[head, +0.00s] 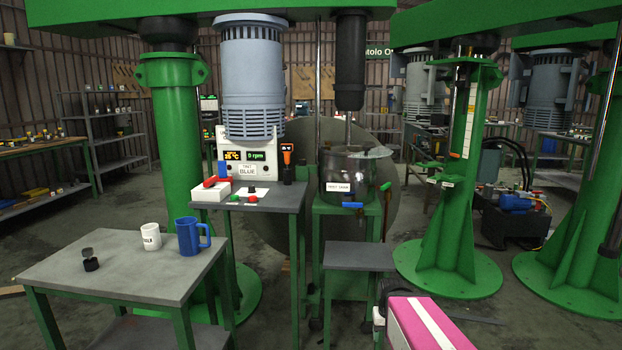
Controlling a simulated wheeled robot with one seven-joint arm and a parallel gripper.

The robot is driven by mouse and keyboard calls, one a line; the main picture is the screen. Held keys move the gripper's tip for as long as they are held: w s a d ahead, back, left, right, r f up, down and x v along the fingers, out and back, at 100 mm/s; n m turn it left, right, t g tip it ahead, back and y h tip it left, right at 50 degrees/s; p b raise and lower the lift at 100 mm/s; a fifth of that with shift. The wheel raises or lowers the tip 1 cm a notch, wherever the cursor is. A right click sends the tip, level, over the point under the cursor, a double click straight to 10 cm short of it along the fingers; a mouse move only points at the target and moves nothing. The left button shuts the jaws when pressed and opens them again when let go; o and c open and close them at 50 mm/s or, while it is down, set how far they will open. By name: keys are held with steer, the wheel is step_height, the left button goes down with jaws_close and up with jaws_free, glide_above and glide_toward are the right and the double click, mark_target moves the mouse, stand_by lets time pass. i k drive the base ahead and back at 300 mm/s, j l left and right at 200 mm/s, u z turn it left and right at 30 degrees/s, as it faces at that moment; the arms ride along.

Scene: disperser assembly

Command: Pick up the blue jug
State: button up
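The blue jug (188,238) stands upright on the grey top of the near-left table (110,287). It is close to the table's far right corner, and its handle points right. A white mug (151,238) with dark lettering stands just to its left, with a narrow gap between them. The inside of the jug cannot be seen.
Small dark parts (91,264) lie left on the same table. A green column (177,150) rises behind the jug. A control-box table (260,200), a metal vessel (348,177) and a low empty stand (358,257) are to the right. Floor shows between the table and stand.

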mark_target(189, 243)
steer(key=i+l+u, duration=0.45)
steer(key=i+l, duration=0.3)
steer(key=u, duration=1.6)
